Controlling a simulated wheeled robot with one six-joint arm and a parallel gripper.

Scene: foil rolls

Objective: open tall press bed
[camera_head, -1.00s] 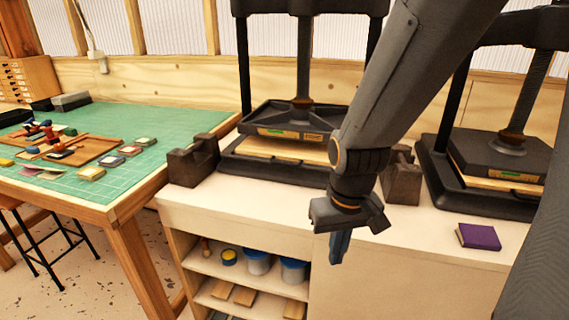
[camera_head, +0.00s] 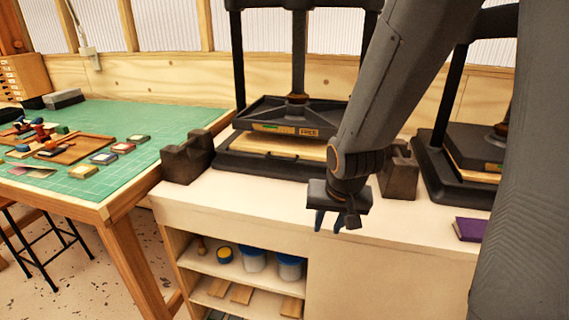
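Two black presses stand side by side on a cream cabinet. The left press (camera_head: 262,112) has its platen raised over a pale wooden board (camera_head: 290,148), which lies on its dark bed (camera_head: 262,168). The right press (camera_head: 440,178) is partly hidden by my arm, and its platen sits low over its board. I cannot tell for certain which one is the tall press. My gripper (camera_head: 328,226) points down in front of the left press, near the cabinet's front edge. Its two dark blue fingers are apart and nothing shows between them.
Dark blocks (camera_head: 187,158) and (camera_head: 399,170) flank the left press. A purple book (camera_head: 469,229) lies at the cabinet's right. Open shelves below hold tubs (camera_head: 252,261) and wood pieces. A green-topped table (camera_head: 120,120) with stamps and ink pads adjoins on the left.

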